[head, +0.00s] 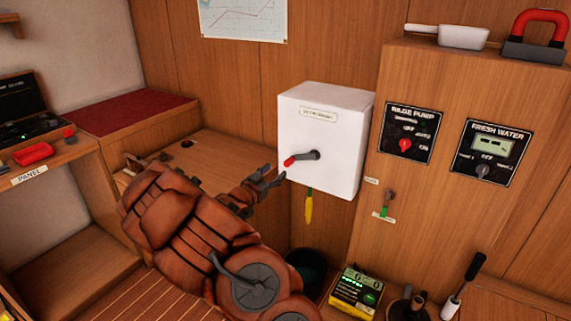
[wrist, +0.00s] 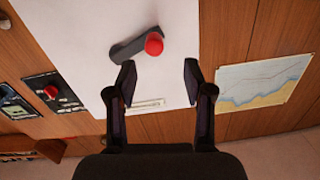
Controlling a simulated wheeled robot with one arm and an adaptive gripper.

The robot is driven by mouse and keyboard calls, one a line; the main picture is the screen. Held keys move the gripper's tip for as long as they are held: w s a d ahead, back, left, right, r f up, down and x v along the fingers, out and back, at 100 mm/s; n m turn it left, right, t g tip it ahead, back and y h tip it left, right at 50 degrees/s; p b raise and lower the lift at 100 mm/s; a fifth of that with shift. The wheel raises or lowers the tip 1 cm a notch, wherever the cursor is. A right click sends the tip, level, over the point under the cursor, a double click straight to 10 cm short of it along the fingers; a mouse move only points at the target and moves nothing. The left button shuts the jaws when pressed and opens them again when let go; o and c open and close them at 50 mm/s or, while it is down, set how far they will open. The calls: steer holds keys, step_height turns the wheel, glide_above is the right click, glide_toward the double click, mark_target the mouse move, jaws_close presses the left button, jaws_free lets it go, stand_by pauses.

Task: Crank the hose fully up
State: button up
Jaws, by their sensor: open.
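The white hose box (head: 330,125) is mounted on the wooden wall. On its front is a dark crank arm (head: 308,156) with a red knob (head: 290,161), pointing left in the head view. A short hose end with a yellow nozzle (head: 309,207) hangs below the box. My gripper (head: 275,178) is open and empty, close to the knob at its lower left. In the wrist view, my open fingers (wrist: 159,74) point toward the red knob (wrist: 154,44), which shows just beyond the fingertips, roughly between them. Whether the fingers touch anything is not clear.
Right of the box are the bilge pump panel (head: 407,133), the fresh water panel (head: 487,152) and a small lever (head: 387,204). A dark bucket (head: 306,268) and a green-lit device (head: 357,296) stand below. A wooden counter (head: 205,160) lies behind my arm.

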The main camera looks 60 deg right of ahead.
mark_target(285, 163)
steer(key=shift+s+d+r, duration=0.1)
steer(key=shift+s+d, duration=0.2)
steer(key=shift+d, duration=0.3)
steer(key=shift+w+d+p, duration=0.2)
steer(key=shift+d+p, duration=0.6)
steer(key=shift+d, duration=2.7)
jaws_close()
steer(key=shift+w, duration=0.1)
